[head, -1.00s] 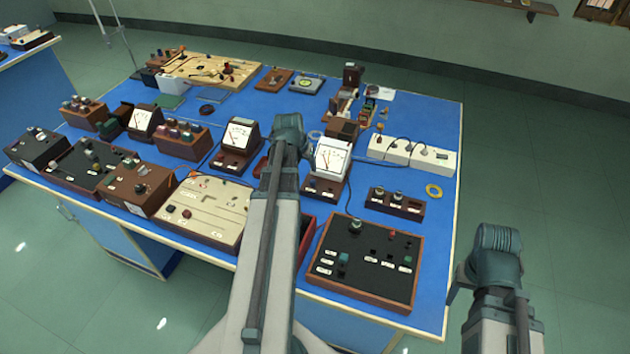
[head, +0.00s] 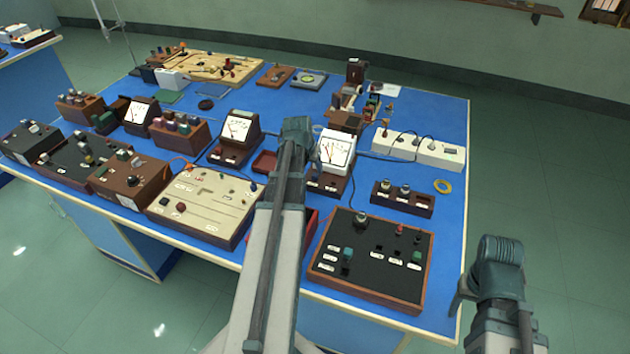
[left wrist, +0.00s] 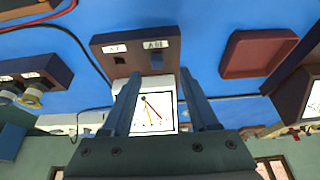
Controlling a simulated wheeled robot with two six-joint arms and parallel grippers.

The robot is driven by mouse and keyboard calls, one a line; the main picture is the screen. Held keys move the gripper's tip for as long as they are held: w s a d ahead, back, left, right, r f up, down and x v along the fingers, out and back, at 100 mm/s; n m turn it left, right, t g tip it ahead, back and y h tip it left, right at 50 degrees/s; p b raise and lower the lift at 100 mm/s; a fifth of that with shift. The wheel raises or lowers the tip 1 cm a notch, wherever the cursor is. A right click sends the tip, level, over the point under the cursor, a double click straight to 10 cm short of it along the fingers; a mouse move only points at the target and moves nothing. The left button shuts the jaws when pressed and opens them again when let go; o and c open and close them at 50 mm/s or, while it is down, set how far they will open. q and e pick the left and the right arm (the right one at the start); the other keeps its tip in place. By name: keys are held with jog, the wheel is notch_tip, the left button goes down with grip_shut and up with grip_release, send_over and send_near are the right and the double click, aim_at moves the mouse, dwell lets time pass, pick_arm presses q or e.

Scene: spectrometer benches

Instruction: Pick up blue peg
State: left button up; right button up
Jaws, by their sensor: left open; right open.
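A small dark-blue block, possibly the blue peg (left wrist: 155,57), sits in the brown base of a white-faced meter (left wrist: 158,112) in the left wrist view, beside a black socket. In the head view my left gripper (head: 300,132) is over the bench middle. My right gripper (head: 497,265) is off the bench's right edge, its fingers hardly visible.
A black panel box (head: 370,288), a cream board (head: 205,212) and a white power strip (head: 425,151) surround the meter. A red tray (left wrist: 258,54) lies beside its base. Cables cross the blue bench.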

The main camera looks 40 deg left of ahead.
aim_at(315, 175)
pick_arm(q)
jog(key=b+x, duration=0.4)
jog(key=x, duration=0.1)
jog(key=shift+w+d+f+b, duration=0.15)
jog(key=shift+d+b, duration=0.05)
jog(key=shift+b, duration=0.15)
pick_arm(e)
notch_tip(315, 175, down, 5)
jog(key=shift+r, duration=0.2)
pick_arm(q)
jog(key=shift+c, duration=0.2)
grip_shut()
